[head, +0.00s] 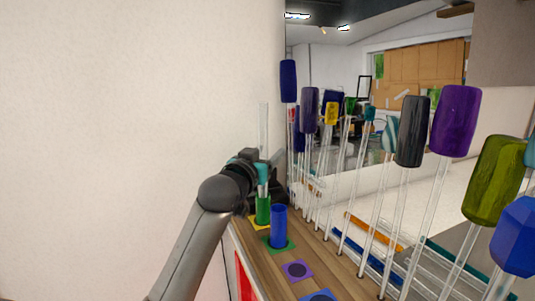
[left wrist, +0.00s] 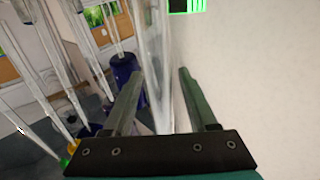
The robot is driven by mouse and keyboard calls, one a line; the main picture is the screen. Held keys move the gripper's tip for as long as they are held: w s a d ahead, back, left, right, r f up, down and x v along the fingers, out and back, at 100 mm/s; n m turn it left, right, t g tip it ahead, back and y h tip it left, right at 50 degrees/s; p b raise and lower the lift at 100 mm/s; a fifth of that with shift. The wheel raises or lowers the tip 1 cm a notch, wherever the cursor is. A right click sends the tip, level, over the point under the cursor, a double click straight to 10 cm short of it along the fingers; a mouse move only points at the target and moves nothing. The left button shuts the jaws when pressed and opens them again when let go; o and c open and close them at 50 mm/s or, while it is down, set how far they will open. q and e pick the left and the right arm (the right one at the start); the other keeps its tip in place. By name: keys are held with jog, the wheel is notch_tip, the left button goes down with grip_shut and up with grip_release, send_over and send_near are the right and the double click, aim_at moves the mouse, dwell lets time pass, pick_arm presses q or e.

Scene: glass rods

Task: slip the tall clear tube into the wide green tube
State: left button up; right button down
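The tall clear tube (head: 264,125) stands upright and rises well above my left gripper (head: 264,171). The wide green tube (head: 263,210) stands upright on a yellow patch directly below the gripper. The clear tube's lower end is at or just over the green tube's mouth; I cannot tell whether it is inside. My right gripper is not in view.
A blue tube (head: 278,224) stands on a green patch (head: 291,243) close to the green tube. A purple patch (head: 297,271) lies bare nearer to me. Several clear rods with coloured handles, such as a purple one (head: 455,120), stand along the right. A pale wall (head: 120,120) fills the left.

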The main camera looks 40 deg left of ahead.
pick_arm(q)
jog(key=shift+s, duration=0.1)
jog(key=p+v, duration=0.7)
jog(key=v, duration=0.8)
dwell(0.4)
